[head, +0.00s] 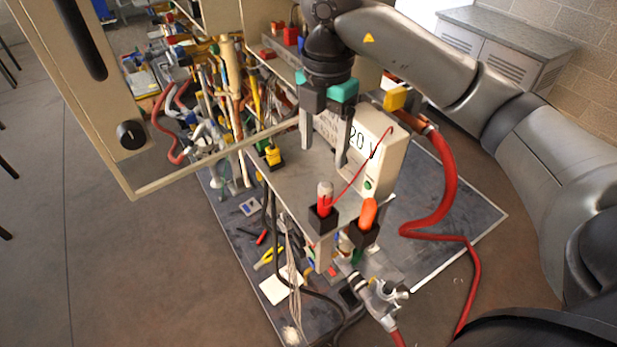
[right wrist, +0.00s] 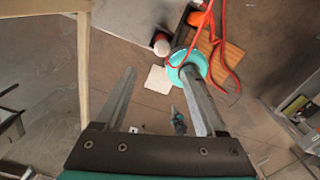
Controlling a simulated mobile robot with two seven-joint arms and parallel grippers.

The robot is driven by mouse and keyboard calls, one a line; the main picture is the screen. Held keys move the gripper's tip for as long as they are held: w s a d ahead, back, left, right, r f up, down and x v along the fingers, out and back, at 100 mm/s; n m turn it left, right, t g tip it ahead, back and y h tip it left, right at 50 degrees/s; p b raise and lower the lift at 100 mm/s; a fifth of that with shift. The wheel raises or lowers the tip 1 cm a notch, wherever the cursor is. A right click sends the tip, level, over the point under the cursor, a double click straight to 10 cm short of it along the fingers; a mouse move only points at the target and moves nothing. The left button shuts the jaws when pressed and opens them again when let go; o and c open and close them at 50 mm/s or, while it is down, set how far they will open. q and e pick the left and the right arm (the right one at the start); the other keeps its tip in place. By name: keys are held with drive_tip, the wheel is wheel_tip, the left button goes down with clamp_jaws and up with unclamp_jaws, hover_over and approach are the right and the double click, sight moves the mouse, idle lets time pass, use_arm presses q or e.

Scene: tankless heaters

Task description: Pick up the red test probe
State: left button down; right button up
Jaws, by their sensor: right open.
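The red test probe (head: 325,191), with a pale band near its top, stands upright in a small black holder (head: 322,219). A thin red wire runs near it up to the white box marked "20 V" (head: 372,137). My right gripper (head: 324,150) is open and empty, above and behind the probe, apart from it, with its fingers pointing down. In the right wrist view, a pale and red rounded top (right wrist: 161,44) beyond the fingers (right wrist: 159,74) looks like the probe. My left gripper is not in view.
An orange-topped piece (head: 368,213) stands in a second black holder (head: 363,235) right beside the probe. A thick red hose (head: 445,185) curves at the right. A large panel with a black knob (head: 131,134) stands at the left. Yellow pliers (head: 268,257) lie on the dark mat.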

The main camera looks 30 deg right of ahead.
sight(323, 186)
drive_tip(key=shift+w+f, duration=0.25)
drive_tip(key=shift+f, duration=0.15)
drive_tip(key=f, duration=0.3)
drive_tip(key=shift+s, duration=0.3)
wheel_tip(323, 186, down, 5)
drive_tip(key=shift+d+r, duration=0.1)
drive_tip(key=shift+f, duration=0.35)
drive_tip(key=shift+f+p, duration=0.35)
drive_tip(key=shift+f, duration=0.15)
drive_tip(key=f, duration=0.1)
drive_tip(key=d+f, duration=0.1)
drive_tip(key=f, duration=0.1)
drive_tip(key=shift+f+p, duration=0.3)
drive_tip(key=shift+p, duration=0.1)
drive_tip(key=shift+w+a+f, duration=0.1)
drive_tip(key=shift+f, duration=0.5)
drive_tip(key=c, duration=0.4)
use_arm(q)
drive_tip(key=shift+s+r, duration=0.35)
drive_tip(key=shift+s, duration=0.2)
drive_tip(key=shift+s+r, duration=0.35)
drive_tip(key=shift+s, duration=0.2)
use_arm(e)
clamp_jaws()
